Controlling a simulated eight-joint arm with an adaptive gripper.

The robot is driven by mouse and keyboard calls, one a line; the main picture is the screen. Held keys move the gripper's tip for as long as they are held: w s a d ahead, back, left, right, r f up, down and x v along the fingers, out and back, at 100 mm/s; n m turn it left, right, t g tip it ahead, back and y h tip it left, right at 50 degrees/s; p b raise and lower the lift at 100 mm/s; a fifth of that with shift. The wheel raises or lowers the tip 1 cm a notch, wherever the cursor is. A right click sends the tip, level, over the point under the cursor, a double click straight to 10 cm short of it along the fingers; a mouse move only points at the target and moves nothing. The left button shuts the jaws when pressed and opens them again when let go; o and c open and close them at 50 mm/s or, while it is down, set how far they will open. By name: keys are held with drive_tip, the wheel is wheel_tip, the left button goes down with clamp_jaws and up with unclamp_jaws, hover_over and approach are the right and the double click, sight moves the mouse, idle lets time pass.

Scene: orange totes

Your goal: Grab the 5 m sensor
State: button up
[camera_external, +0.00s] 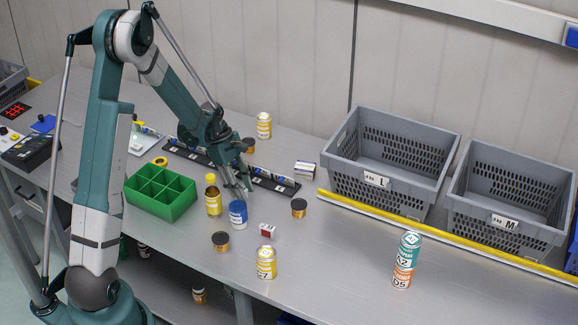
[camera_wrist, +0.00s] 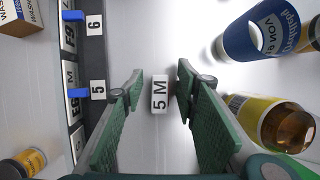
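The 5 m sensor (camera_wrist: 160,93) is a small box with a white top marked "5 M". In the wrist view it lies on the table between the fingers of my gripper (camera_wrist: 160,78), with visible gaps on both sides. My gripper is open and points down at it. In the external view my gripper (camera_external: 241,191) is low over the table, between the black rack and the blue-labelled can. I cannot make out the sensor there; the gripper seems to hide it.
The black rack (camera_wrist: 86,58) with tags 5 and 6 is close on the left. A blue-labelled can (camera_wrist: 254,38) and a yellow-labelled brown bottle (camera_wrist: 262,122) stand close on the right. A green divided box (camera_external: 160,207), a small red-and-white box (camera_external: 267,230) and grey totes (camera_external: 345,150) are around.

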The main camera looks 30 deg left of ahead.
drive_tip(key=c, duration=0.9)
drive_tip(key=shift+c, duration=0.2)
drive_tip(key=shift+r, duration=0.1)
drive_tip(key=shift+r, duration=4.95)
